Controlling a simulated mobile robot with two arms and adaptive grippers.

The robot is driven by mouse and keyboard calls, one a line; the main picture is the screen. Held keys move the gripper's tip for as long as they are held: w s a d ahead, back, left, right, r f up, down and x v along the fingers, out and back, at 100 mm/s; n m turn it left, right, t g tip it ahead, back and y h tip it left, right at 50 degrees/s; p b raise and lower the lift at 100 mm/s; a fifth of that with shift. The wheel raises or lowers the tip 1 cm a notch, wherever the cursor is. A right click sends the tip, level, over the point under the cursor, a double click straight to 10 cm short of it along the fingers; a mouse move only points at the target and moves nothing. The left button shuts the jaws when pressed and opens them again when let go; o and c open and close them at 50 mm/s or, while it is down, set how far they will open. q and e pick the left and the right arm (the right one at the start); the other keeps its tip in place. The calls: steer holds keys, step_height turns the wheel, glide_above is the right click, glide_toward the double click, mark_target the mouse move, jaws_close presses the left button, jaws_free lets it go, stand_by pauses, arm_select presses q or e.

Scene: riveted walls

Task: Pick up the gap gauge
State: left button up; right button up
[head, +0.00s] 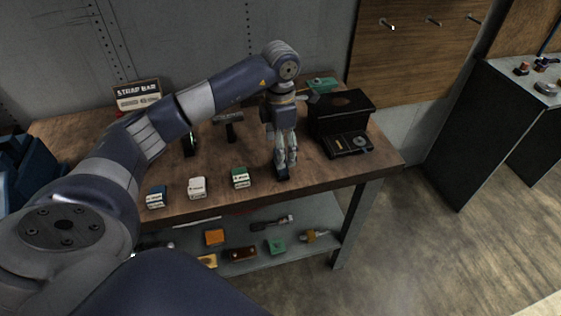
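My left gripper (286,167) points straight down over the front right part of the wooden workbench (330,172). Its fingers look close together. A small dark blue item (282,174) shows right at the fingertips, near the bench's front edge. It may be the gap gauge, but it is too small and too covered to name surely. Whether the fingers grip it or only stand around it cannot be told. My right gripper is not in view.
A lower shelf (290,235) holds several small parts. Floor at right is clear.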

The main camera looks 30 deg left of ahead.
arm_select(q)
step_height(320, 180, down, 4)
steer(key=shift+s+r+p, duration=0.1)
steer(key=shift+r+p, duration=0.1)
steer(key=shift+p, duration=0.4)
steer(key=shift+f, duration=0.5)
steer(key=c, duration=1.3)
steer(key=shift+r, duration=0.1)
steer(key=shift+c, duration=0.3)
